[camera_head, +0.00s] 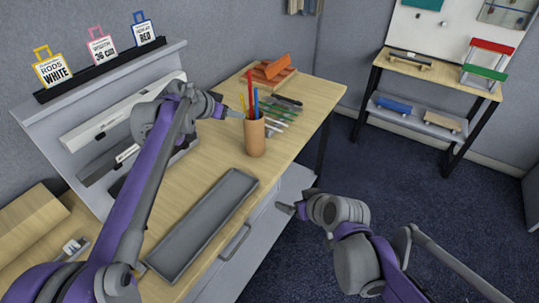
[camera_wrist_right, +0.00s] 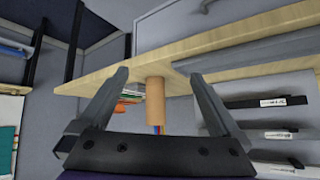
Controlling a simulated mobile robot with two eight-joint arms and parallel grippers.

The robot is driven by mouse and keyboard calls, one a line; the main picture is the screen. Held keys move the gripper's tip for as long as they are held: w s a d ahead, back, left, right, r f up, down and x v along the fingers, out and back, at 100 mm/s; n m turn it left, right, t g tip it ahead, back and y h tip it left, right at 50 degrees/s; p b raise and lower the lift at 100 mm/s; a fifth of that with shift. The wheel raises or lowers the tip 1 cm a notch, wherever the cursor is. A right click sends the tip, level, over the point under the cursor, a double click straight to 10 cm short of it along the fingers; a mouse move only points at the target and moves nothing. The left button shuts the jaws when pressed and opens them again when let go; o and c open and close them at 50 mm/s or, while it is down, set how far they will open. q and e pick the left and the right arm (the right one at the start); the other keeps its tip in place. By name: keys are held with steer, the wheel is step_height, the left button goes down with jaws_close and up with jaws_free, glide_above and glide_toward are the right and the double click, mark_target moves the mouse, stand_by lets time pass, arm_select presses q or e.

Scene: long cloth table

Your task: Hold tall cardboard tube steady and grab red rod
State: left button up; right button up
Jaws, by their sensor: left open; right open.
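The brown cardboard tube (camera_head: 255,138) stands upright on the wooden table, open end up. The red rod (camera_head: 250,92) sticks out of its top, beside a blue rod (camera_head: 256,104) and a yellow one. My left gripper (camera_head: 230,109) is just left of the tube's upper part, tips close to it; contact cannot be told. My right gripper (camera_head: 288,208) is open and empty, in front of the table edge and below the tube. The right wrist view appears upside down; the tube (camera_wrist_right: 155,100) shows between and beyond the open fingers.
A grey tray (camera_head: 205,222) lies on the table nearer me. Behind the tube are several pens (camera_head: 282,112) and an orange block on a wooden stand (camera_head: 270,72). A grey shelf with signs (camera_head: 100,50) runs along the left. A drawer handle (camera_head: 235,242) is below the table edge.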

steer(key=w+a+n+t+y, duration=0.1)
steer(key=w+a+t, duration=0.15)
steer(key=w, duration=0.75)
steer(key=t, duration=0.2)
glide_toward(260, 148)
steer(key=shift+w+d+n+g+y, duration=0.15)
steer(key=shift+n+g+y, duration=0.1)
steer(key=shift+n+y, duration=0.15)
steer(key=shift+w+a+f, duration=0.25)
steer(key=shift+w, duration=0.3)
steer(key=x, duration=1)
steer(key=shift+w+a, duration=0.1)
steer(key=shift+w, duration=0.05)
steer(key=shift+c, duration=0.3)
steer(key=c, duration=1)
